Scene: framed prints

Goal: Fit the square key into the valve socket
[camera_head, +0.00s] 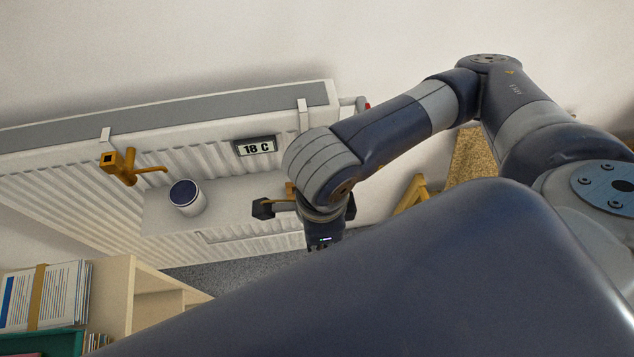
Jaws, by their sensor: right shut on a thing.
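My right gripper (304,208) is in front of the radiator, below the display, with its wrist hiding much of it. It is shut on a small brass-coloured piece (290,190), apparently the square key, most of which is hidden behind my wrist. A brass fitting (126,166) with a dark square opening, apparently the valve socket, is at the left on the radiator's front, with a thin spout pointing right. My gripper is well to the right of this fitting and apart from it. My left gripper is not in view.
The white radiator (60,190) bears a display (255,147) reading 18 C. A white shelf (230,200) in front holds a dark-topped cup (187,197), between fitting and gripper. A wooden bookcase (118,300) stands lower left. A yellow wooden frame (411,194) is at right.

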